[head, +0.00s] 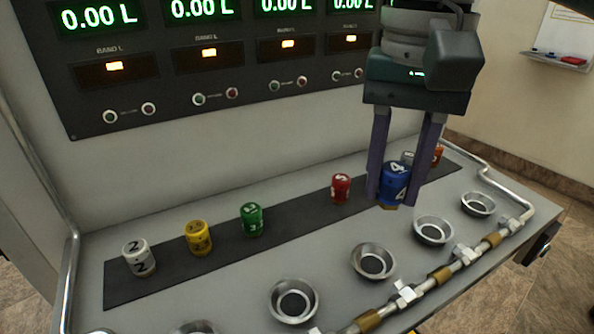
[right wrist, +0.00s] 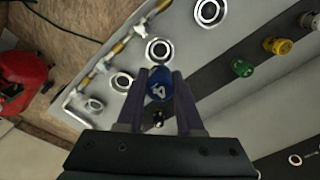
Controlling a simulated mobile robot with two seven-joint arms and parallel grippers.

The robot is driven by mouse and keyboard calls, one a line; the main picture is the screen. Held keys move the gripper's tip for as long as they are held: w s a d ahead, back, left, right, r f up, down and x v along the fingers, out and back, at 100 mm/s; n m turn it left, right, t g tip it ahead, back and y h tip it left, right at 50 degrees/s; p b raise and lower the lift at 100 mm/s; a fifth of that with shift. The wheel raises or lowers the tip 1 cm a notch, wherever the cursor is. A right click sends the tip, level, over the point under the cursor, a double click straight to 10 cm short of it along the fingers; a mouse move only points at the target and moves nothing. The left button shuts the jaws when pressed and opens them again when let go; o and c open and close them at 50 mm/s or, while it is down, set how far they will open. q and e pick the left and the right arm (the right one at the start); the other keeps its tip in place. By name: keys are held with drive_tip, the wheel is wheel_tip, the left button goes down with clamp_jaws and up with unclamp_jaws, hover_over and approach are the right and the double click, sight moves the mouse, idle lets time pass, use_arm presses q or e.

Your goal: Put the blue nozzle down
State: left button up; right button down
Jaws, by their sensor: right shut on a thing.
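The blue nozzle (head: 395,183), marked 4, is held upright between the fingers of my right gripper (head: 400,185). It also shows in the right wrist view (right wrist: 160,82) between the two fingertips of the right gripper (right wrist: 160,90). In the head view it appears over the dark strip (head: 300,222); I cannot tell whether its base touches the strip. A grey nozzle (head: 407,157) and an orange nozzle (head: 438,154) are partly hidden behind the gripper. My left gripper is not in view.
White (head: 139,257), yellow (head: 199,238), green (head: 251,219) and red (head: 341,188) nozzles stand on the strip. Several metal cups, including one at the middle (head: 373,261), line the front. A pipe with brass fittings (head: 440,274) runs along the front edge. The display panel (head: 210,60) rises behind.

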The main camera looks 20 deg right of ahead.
wheel_tip(320, 180, down, 9)
drive_tip(key=shift+r+b, duration=0.15)
drive_tip(key=shift+b, duration=0.25)
